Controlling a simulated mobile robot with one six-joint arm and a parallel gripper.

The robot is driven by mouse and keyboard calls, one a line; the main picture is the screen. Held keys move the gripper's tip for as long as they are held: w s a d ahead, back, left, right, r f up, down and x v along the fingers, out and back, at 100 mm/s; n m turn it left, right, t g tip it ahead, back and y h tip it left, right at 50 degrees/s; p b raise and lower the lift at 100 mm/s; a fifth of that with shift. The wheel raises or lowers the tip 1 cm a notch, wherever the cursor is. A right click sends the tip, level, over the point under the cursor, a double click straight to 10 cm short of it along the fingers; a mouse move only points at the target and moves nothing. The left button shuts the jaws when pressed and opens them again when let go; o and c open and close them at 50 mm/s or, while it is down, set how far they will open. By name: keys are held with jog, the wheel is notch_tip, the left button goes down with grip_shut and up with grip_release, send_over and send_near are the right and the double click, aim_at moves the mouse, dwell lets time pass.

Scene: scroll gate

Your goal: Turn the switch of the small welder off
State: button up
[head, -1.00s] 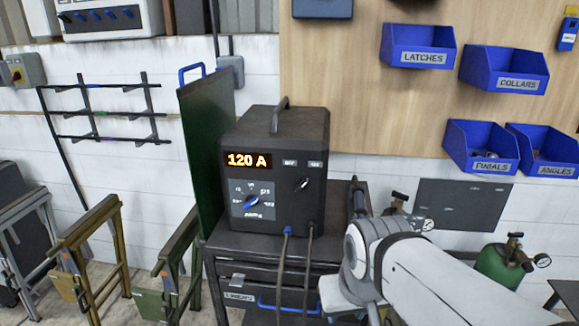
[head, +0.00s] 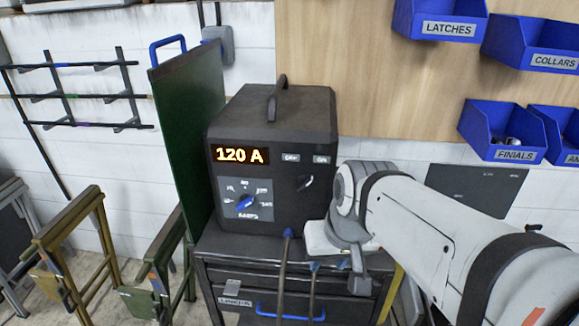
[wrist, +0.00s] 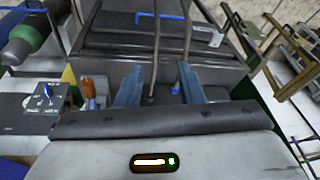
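The small welder (head: 265,185) is a dark box standing on a dark cart in the head view. Its display (head: 240,155) glows "120 A", and a blue knob (head: 245,203) sits on a dial below it. The switch (head: 305,183) is a small lever at the right of the front panel, under an OFF label and an ON label; it appears tilted up to the right, toward ON. My gripper (wrist: 160,82) is open and empty in the wrist view, with its two bluish fingers apart. In the head view my wrist is right of and below the switch, and the fingers are mostly hidden.
Two cables (head: 283,265) hang from the welder's front past the cart's drawers (head: 225,275). A green panel (head: 185,130) stands close at the welder's left. Blue bins (head: 500,130) hang on the wall at right. A green gas cylinder (wrist: 32,40) shows in the wrist view.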

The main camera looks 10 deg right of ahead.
jog(key=w+r+m+y+b, duration=0.2)
jog(key=w+b, duration=0.1)
jog(key=w, duration=0.4)
jog(key=m+t+y+b, duration=0.3)
send_near(310, 181)
jog(key=s+f+x, duration=0.1)
jog(key=x, duration=0.2)
jog(key=shift+w+a, duration=0.1)
jog(key=shift+w, duration=0.5)
jog(key=p+x, duration=0.1)
jog(key=x, duration=0.6)
jog(key=shift+w+r, duration=0.1)
jog(key=shift+r, duration=0.05)
grip_shut()
